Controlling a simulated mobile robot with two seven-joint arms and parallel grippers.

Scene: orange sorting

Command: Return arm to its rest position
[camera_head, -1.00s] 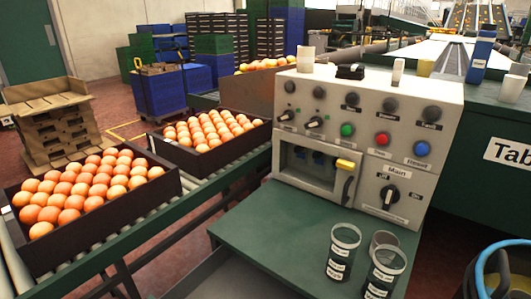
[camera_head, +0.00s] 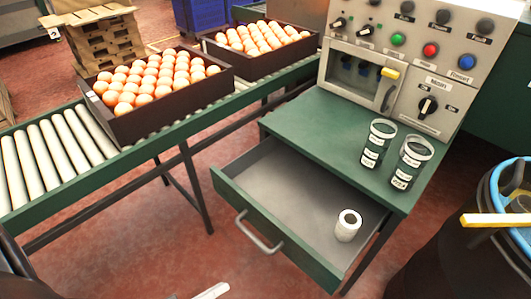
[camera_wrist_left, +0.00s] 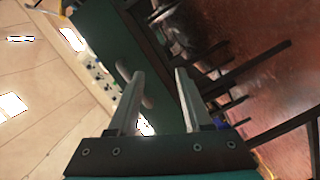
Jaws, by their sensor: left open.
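My left gripper is open and empty in the left wrist view (camera_wrist_left: 159,73), with its two pale fingers apart. In the head view only what looks like a pale fingertip of it (camera_head: 212,291) shows at the bottom edge, in front of the open drawer (camera_head: 290,190). Part of my dark arm shows at the lower left corner. Two crates of oranges, a near one (camera_head: 170,108) and a far one (camera_head: 262,57), stand on the roller conveyor (camera_head: 60,150). My right gripper is not seen.
A control panel (camera_head: 415,65) stands on the green table (camera_head: 320,118) with two labelled cups (camera_head: 376,145) (camera_head: 410,163). A small white cup (camera_head: 347,226) stands in the drawer. A dark bin (camera_head: 440,255) with a blue rim and a yellow bar is at the right.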

